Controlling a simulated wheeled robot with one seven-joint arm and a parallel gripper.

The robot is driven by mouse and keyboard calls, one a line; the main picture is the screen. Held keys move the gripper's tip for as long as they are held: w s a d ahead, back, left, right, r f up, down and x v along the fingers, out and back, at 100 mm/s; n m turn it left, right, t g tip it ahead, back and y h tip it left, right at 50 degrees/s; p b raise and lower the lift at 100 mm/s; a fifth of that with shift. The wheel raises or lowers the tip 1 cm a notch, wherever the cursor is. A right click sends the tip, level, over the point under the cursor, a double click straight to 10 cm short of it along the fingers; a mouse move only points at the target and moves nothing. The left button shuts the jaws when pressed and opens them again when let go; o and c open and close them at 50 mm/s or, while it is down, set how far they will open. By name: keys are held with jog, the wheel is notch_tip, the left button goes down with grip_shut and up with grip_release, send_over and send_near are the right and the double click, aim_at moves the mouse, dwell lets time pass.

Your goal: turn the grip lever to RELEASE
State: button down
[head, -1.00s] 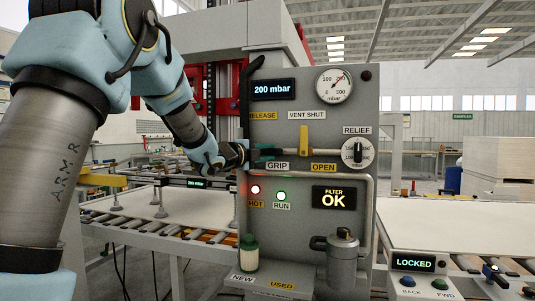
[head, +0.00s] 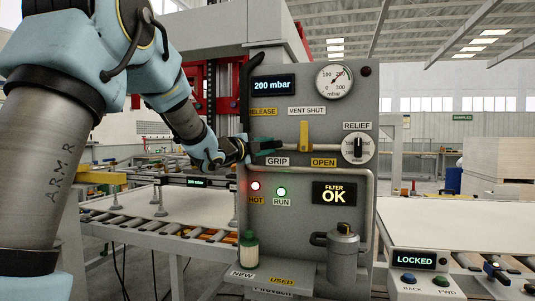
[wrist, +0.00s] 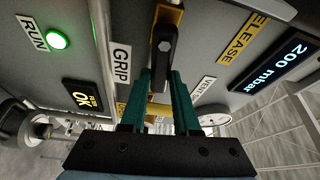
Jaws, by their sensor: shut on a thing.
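The control panel (head: 341,108) fills the middle of the head view, with the RELEASE label (head: 263,112) above the GRIP label (head: 277,161). In the head view my gripper (head: 268,146) reaches in from the left between these labels and hides most of the grip lever. In the wrist view the lever (wrist: 164,47) is a dark handle over a yellow part, between the GRIP label (wrist: 121,65) and the partly cut-off RELEASE label (wrist: 243,38). My gripper's two teal fingers (wrist: 163,90) are shut on the lever's near end. Its exact angle is hard to judge.
A yellow vent lever (head: 304,136) stands upright close right of my fingers. The relief knob (head: 358,148) is farther right, and a grey pipe (head: 322,172) runs below. The display (head: 273,86) reads 200 mbar. The HOT (head: 255,186) and RUN (head: 282,191) lamps are lit.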

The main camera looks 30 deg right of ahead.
jog(key=shift+w+a+r+n+t+y+b, duration=0.4)
jog(key=shift+n+t+b, duration=1.05)
jog(key=shift+n+b, duration=1.75)
jog(key=shift+w+a+r+n+t+y+b, duration=0.15)
jog(key=shift+w+a+r+n+t+b, duration=0.9)
jog(key=shift+n+b, duration=2.15)
jog(key=shift+a+r+n+t+y+b, duration=0.1)
jog(key=shift+r+n+t+y+b, duration=0.2)
jog(key=shift+n+t+b, duration=2.75)
jog(key=shift+r+n+g+p, duration=0.1)
jog(key=shift+n+g+p, duration=0.5)
jog(key=shift+n+g, duration=0.6)
jog(key=c, duration=0.6)
grip_release()
jog(key=shift+c, duration=0.2)
jog(key=b+v, duration=0.3)
jog(key=v, duration=0.7)
jog(key=shift+s+a+f, duration=0.2)
jog(key=shift+a+f, duration=0.05)
jog(key=shift+a, duration=0.05)
